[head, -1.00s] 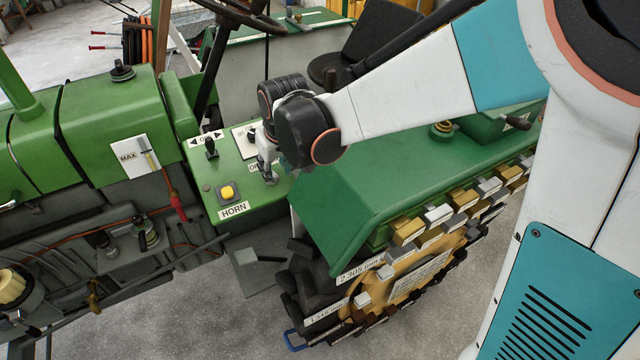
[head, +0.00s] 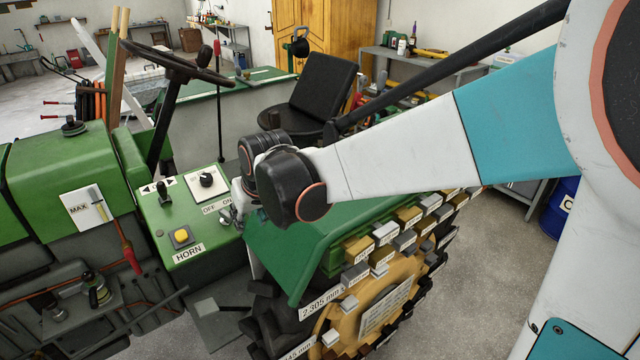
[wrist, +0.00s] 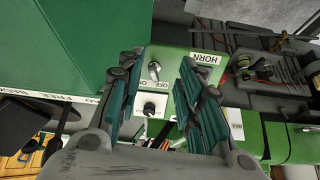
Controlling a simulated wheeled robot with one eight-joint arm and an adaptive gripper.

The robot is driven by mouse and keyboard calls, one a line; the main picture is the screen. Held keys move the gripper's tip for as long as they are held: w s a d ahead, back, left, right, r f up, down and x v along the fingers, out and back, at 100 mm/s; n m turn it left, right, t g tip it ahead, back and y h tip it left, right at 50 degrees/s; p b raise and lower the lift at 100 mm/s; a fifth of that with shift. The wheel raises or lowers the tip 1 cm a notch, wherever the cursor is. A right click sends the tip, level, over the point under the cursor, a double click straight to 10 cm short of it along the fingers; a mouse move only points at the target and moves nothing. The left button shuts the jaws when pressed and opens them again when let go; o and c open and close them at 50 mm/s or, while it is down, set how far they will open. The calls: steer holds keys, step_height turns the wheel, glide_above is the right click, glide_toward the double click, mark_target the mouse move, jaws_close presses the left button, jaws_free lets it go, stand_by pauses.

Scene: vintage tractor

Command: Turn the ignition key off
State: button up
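The ignition key (wrist: 154,70) is a small silver piece on the green panel (wrist: 172,62), by the OFF and ON labels. In the wrist view it shows between the two teal-padded fingers of my gripper (wrist: 162,58), which are open and apart from it on both sides. I cannot tell how far above the panel the fingertips are. In the head view the key (head: 225,221) is small, just below the OFF and ON labels, close to the left of my gripper (head: 240,205). My wrist hides most of the gripper there.
A black knob (head: 207,180), a black lever (head: 163,190) and a yellow HORN button (head: 182,236) share the panel. The green fender (head: 292,250) lies right of it. The steering wheel (head: 175,62) and black seat (head: 322,90) stand behind.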

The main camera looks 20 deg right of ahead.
steer(key=s+d+r+b, duration=0.1)
steer(key=s+d, duration=0.3)
steer(key=s, duration=0.1)
steer(key=shift+s+r+m, duration=0.3)
steer(key=shift+s+r, duration=0.05)
steer(key=shift+s+b, duration=0.1)
steer(key=shift+b, duration=0.2)
steer(key=s+d+f+b, duration=0.2)
steer(key=s+f+b, duration=0.1)
steer(key=s, duration=0.2)
steer(key=s+d+f+m+t+h+b, duration=0.1)
steer(key=s+d+f+b, duration=0.2)
steer(key=s, duration=0.3)
steer(key=s+d+f+b, duration=0.2)
steer(key=s+f+b, duration=0.1)
steer(key=s, duration=0.2)
steer(key=shift+s+d+f+h+b, duration=0.3)
steer(key=shift+d, duration=0.1)
